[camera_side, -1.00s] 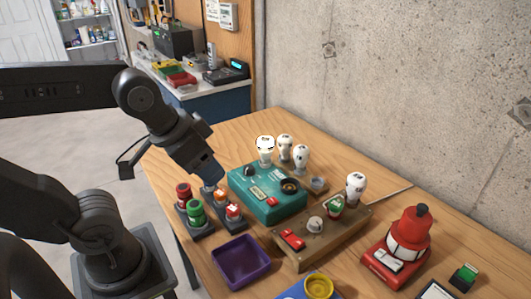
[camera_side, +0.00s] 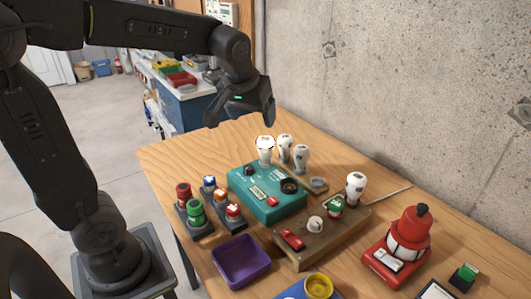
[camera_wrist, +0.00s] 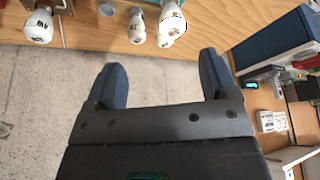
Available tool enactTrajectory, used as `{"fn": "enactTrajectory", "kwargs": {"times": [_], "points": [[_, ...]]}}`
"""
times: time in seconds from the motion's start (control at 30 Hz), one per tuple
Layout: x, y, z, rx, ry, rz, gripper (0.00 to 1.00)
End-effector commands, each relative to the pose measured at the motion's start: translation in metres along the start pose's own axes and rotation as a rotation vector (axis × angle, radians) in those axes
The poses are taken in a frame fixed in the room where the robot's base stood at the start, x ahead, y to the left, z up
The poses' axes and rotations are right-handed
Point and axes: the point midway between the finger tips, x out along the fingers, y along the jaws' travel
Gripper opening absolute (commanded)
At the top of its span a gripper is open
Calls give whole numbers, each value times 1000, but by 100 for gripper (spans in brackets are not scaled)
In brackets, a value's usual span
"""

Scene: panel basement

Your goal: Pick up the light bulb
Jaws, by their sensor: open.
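Another white bulb (camera_side: 355,186) stands upright on the brown wooden block. My gripper (camera_side: 240,118) hangs above and behind the bulbs near the table's far left edge, apart from them. In the wrist view my gripper (camera_wrist: 160,75) is open and empty, with blue pads. Bulbs show at the top there: a left bulb (camera_wrist: 38,28), a middle bulb (camera_wrist: 137,28) and the outlined bulb (camera_wrist: 171,24).
The teal box (camera_side: 262,198) stands in front of the bulbs. The brown block (camera_side: 310,245), a purple tray (camera_side: 240,260), colored buttons (camera_side: 195,212) and a red beacon (camera_side: 408,235) fill the nearer table. A concrete wall (camera_side: 410,90) rises behind. The table's far left corner is clear.

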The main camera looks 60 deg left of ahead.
Motion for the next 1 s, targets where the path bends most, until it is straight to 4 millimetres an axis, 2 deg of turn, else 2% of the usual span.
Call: {"fn": "enactTrajectory", "kwargs": {"times": [0.03,0.1,0.27,0.37,0.7,1.0], "points": [[11,-2,-14,-41,-9,-22,79],[21,-3,-29,-84,-11,-42,79],[34,-6,-44,-137,-12,-65,79],[45,-7,-45,-142,-13,-69,79],[106,-11,-43,-141,-15,-68,79],[130,-13,-42,-139,-13,-67,79]]}}
